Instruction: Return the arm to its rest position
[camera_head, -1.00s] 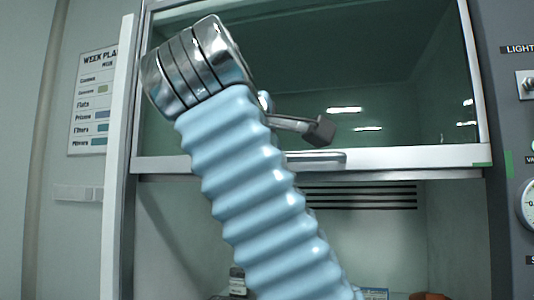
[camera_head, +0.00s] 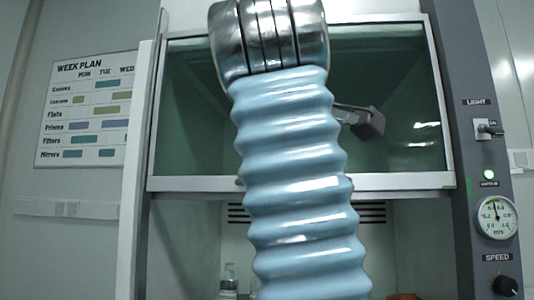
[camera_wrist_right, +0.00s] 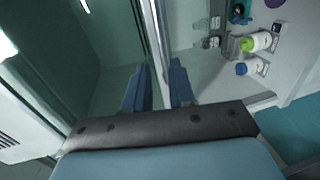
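My arm (camera_head: 300,180), with a pale blue ribbed sleeve and a shiny metal cuff, stands nearly upright across the middle of the head view. A grey metal part shows behind it on the right; I cannot tell what it is. My right gripper (camera_wrist_right: 160,66) shows in the right wrist view with its two blue fingers apart. A pale sash edge (camera_wrist_right: 154,30) runs behind or between the fingers; whether they touch it is unclear. I see no object held. My left gripper is not in view.
A fume hood with a glass sash (camera_head: 195,110) stands behind the arm, open below. A bottle (camera_head: 229,279) stands inside. A grey control panel (camera_head: 462,140) with a gauge (camera_head: 496,217) is on the right. Several small items, including a green-capped bottle (camera_wrist_right: 256,42), show in the wrist view.

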